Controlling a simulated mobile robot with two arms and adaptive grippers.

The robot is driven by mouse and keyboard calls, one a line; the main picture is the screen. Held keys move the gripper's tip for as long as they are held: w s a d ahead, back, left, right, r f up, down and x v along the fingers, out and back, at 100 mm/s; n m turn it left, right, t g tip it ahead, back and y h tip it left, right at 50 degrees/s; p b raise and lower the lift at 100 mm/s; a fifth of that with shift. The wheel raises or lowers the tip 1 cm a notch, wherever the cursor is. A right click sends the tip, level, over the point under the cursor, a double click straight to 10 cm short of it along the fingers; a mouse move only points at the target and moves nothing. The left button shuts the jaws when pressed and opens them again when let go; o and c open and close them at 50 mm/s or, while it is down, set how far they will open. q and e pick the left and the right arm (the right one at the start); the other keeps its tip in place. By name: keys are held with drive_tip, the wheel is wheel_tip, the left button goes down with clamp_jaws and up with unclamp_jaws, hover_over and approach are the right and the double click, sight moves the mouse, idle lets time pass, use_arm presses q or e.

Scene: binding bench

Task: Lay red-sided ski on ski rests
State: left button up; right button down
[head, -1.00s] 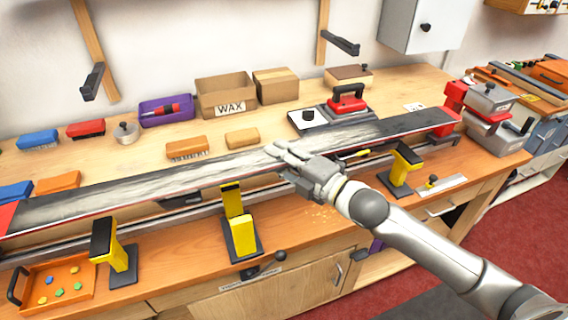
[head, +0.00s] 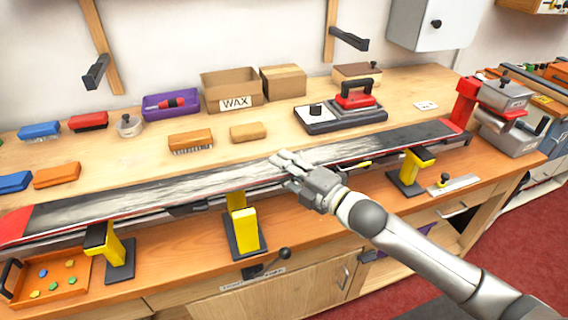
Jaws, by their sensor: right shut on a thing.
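The red-sided ski (head: 150,196) is long, with a dark, white-streaked upper face and red ends, and it spans the bench from the left edge to the right. My right gripper (head: 284,165) is shut on the ski's near edge around its middle. The ski passes over the yellow rests: left rest (head: 121,255), middle rest (head: 244,229) and right rest (head: 409,172). My left gripper is not in view.
Behind the ski are brushes (head: 190,138), a WAX box (head: 230,91), a purple tray (head: 169,106) and a red iron (head: 355,94) on its base. A red-and-grey vise-like device (head: 466,103) stands near the right end. An orange tray (head: 62,290) sits front left.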

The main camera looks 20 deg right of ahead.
wheel_tip(320, 180, down, 4)
drive_tip(key=b, duration=0.2)
drive_tip(key=shift+b, duration=0.4)
drive_tip(key=shift+f, duration=0.25)
idle(0.6)
drive_tip(key=c, duration=1.2)
unclamp_jaws()
drive_tip(key=shift+o, duration=0.6)
drive_tip(key=shift+f, duration=0.15)
drive_tip(key=v, duration=1.2)
